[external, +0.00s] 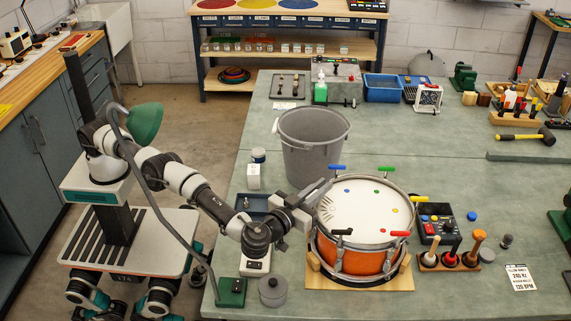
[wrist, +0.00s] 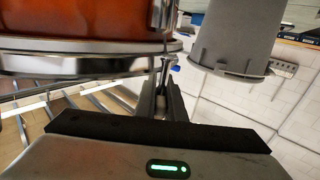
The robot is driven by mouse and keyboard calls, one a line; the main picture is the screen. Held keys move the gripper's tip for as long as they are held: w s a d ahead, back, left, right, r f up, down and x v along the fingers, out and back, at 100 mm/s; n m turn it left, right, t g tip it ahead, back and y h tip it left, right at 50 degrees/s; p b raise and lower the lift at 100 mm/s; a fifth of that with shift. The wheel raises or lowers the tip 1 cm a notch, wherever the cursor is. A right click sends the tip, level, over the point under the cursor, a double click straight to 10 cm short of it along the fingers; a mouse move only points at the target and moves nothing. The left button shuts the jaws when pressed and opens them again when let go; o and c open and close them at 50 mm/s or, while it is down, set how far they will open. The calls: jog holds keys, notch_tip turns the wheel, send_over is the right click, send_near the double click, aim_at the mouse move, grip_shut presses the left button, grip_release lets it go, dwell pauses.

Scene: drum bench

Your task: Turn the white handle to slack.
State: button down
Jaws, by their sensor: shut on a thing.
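The orange drum (external: 352,258) with a white head stands on a wooden base at the bench's near side. My gripper (external: 325,188) is at the left of its rim. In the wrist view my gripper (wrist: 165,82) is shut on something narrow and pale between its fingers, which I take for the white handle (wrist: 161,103). The handle is mostly hidden by the fingers, so its exact angle cannot be told. In the external view it is hidden by my gripper. The drum's metal hoop (wrist: 80,64) is close beside the fingers.
A blue handle (external: 337,168), green handle (external: 386,168), red handle (external: 400,233) and black handle (external: 342,231) stand around the rim. A grey bucket (external: 312,150) is close behind my gripper. A grey lidded pot (external: 272,292) stands at the front left.

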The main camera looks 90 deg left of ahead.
jog(key=shift+r, duration=0.3)
jog(key=c, duration=2)
grip_release()
jog(key=shift+o, duration=0.8)
jog(key=shift+f, duration=0.2)
jog(key=v, duration=0.7)
jog(key=shift+s+d, duration=0.15)
jog(key=shift+d, duration=0.05)
